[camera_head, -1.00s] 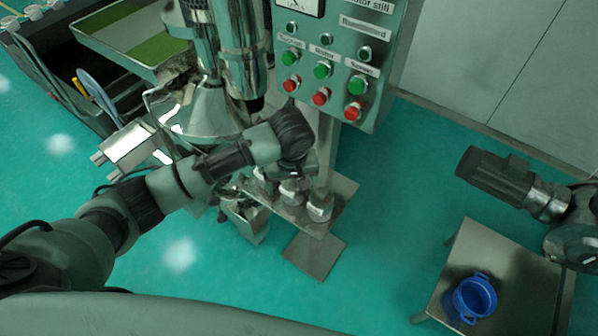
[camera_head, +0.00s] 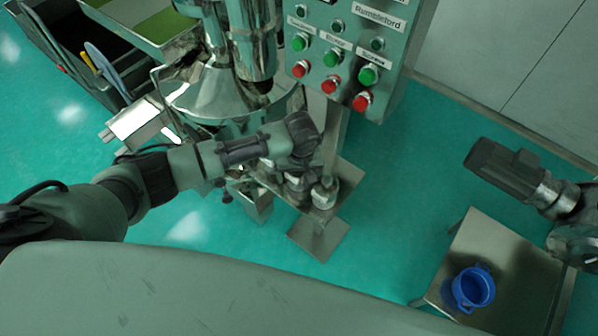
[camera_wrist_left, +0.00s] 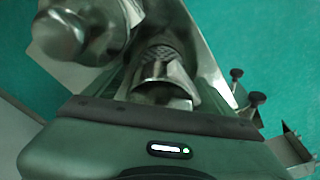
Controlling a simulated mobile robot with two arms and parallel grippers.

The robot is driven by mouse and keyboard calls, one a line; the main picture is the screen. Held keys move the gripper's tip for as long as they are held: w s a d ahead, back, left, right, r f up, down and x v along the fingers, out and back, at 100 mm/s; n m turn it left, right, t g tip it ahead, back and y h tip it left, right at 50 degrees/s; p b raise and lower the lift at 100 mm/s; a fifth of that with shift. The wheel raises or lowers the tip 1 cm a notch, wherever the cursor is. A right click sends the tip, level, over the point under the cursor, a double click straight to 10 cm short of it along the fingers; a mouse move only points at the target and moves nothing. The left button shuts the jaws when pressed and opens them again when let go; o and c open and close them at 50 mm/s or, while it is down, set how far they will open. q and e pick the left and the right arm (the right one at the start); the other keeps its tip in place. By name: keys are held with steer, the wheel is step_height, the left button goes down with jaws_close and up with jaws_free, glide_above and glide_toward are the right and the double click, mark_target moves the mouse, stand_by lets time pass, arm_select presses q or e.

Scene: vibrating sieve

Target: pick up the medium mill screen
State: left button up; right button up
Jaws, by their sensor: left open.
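Several small steel mill screens stand in a row on a small steel shelf (camera_head: 262,176) below the control panel. The middle one (camera_head: 297,186) is partly covered by my left wrist, and the right one (camera_head: 325,194) is clear. I cannot tell by size which is the medium one. My left gripper (camera_head: 300,160) points down just above the row, and its fingers are mostly hidden in the head view. It is open. In the left wrist view a perforated screen (camera_wrist_left: 160,58) lies straight ahead of the gripper, close to it; contact cannot be judged.
A polished steel mill body (camera_head: 225,98) stands behind my left forearm. The control panel (camera_head: 350,55) with green and red buttons hangs close to my left wrist. Open floor lies between.

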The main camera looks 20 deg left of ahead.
arm_select(q)
jaws_close()
steer(key=shift+r, duration=0.1)
